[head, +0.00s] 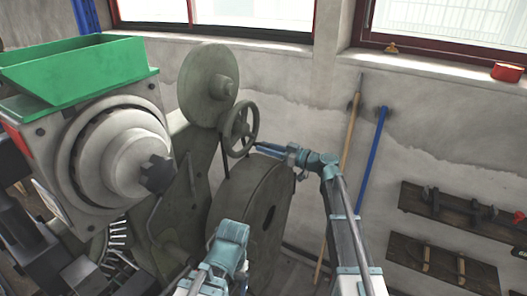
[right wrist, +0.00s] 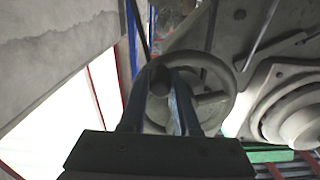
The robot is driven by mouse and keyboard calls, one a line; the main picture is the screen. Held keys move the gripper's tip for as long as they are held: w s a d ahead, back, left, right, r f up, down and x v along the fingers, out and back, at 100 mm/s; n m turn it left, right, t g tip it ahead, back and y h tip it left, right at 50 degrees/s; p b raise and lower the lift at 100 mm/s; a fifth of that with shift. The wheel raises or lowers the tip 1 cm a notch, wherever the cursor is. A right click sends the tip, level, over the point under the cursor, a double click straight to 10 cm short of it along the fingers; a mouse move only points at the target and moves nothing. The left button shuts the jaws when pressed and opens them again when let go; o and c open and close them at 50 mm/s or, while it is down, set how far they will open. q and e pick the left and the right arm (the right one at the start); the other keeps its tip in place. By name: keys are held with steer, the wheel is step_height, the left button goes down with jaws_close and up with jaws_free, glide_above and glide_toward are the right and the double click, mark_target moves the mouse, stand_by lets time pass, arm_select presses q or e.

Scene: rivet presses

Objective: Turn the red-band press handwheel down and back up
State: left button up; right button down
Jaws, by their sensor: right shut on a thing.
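The handwheel (head: 239,128) is a grey spoked wheel on the side of a grey-green press (head: 190,150). No red band shows on the part of this press in view. My right gripper (head: 262,148) reaches the wheel's lower right rim from the right. In the right wrist view, my right gripper (right wrist: 158,78) has a finger on each side of a dark round grip on the rim of the handwheel (right wrist: 215,62) and is shut on it. My left arm shows at the bottom centre of the head view, but its gripper cannot be made out.
A machine with a green hopper (head: 75,70) and a red patch stands close on the left. A large grey flywheel (head: 250,205) is below the handwheel. A wooden pole (head: 350,130) and a blue pole (head: 374,150) lean on the wall. Wooden racks (head: 440,262) hang at right.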

steer(key=shift+w+d+r+n+p, duration=0.35)
steer(key=shift+w+r+n, duration=0.2)
steer(key=shift+n, duration=0.45)
steer(key=c, duration=0.7)
jaws_free()
steer(key=shift+o, duration=0.2)
steer(key=v, duration=1.4)
